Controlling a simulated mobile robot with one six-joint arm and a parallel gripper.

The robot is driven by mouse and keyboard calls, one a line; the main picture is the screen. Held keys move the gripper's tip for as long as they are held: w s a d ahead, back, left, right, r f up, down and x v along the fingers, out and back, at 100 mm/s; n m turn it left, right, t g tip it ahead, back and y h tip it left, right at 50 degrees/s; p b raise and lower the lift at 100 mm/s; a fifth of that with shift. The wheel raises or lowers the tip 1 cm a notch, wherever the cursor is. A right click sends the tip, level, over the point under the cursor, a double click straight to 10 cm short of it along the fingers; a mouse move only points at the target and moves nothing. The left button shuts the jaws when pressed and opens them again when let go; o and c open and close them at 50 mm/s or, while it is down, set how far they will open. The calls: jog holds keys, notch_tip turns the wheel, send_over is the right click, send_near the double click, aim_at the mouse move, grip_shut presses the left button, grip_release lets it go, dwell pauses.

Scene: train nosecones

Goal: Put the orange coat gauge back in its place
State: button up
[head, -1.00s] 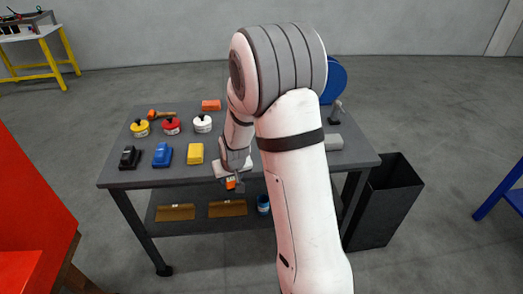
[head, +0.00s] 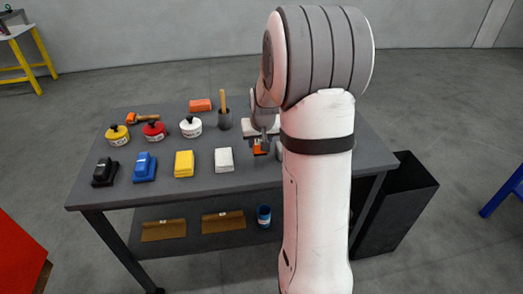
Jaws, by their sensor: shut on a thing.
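The orange coat gauge (head: 257,150) shows as a small orange patch at the tip of my gripper (head: 262,143). My gripper is shut on it, over the right half of the dark grey table (head: 185,193). My arm and gripper hide most of the gauge and the table behind them. I cannot tell whether the gauge touches the table top.
Left of my gripper stand a white block (head: 224,160), a yellow block (head: 184,164), a blue one (head: 145,167) and a black one (head: 105,172). A black bin (head: 392,215) stands right.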

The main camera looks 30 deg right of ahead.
jog(key=shift+s+f, duration=0.1)
jog(key=shift+f, duration=1.85)
jog(key=shift+f, duration=0.2)
jog(key=o, duration=1.1)
jog(key=shift+c, duration=0.2)
jog(key=shift+r, duration=0.15)
